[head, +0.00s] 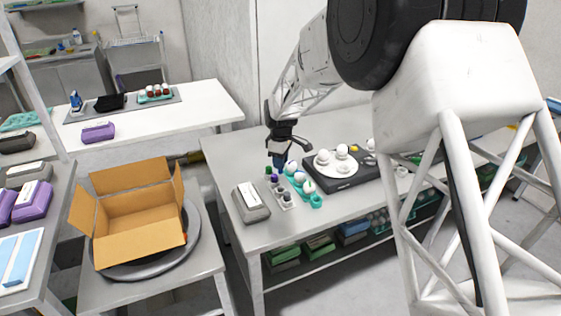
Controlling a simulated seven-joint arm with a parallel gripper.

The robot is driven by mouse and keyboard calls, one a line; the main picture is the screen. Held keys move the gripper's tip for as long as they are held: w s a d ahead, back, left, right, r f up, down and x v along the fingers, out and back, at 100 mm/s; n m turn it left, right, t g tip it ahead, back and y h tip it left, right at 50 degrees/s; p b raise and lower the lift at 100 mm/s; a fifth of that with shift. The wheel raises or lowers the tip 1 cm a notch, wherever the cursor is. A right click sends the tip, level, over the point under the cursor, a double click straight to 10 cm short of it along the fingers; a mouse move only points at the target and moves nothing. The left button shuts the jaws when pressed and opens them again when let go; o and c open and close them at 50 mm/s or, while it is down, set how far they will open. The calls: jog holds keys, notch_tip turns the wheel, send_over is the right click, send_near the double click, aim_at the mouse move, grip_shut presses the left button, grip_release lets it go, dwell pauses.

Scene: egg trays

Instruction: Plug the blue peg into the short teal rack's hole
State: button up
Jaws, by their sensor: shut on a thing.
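My gripper (283,143) is over the far left part of the middle table, pointing down. It is shut on the blue peg (279,160), which is upright and dark blue below the fingers. The peg's lower end is close to the small racks; I cannot tell whether it touches anything. A teal rack (316,201) with white eggs in it stands just right of and nearer than the peg. Its near end has an open ring. The hole under the peg is too small and hidden to make out.
A pale rack (287,206) with dark and purple pegs stands left of the teal rack. A grey box (251,203) is further left. A black tray (345,181) with white eggs lies to the right. An open cardboard box (140,236) stands on the left table.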

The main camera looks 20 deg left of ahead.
jog(key=d+f+m, duration=0.4)
jog(key=d, duration=0.9)
jog(key=shift+s+d, duration=0.15)
jog(key=shift+d, duration=0.25)
jog(key=shift+f, duration=0.15)
jog(key=shift+f, duration=2.3)
jog(key=shift+f, duration=0.55)
dwell(0.4)
jog(key=o, duration=1)
jog(key=shift+c, duration=0.2)
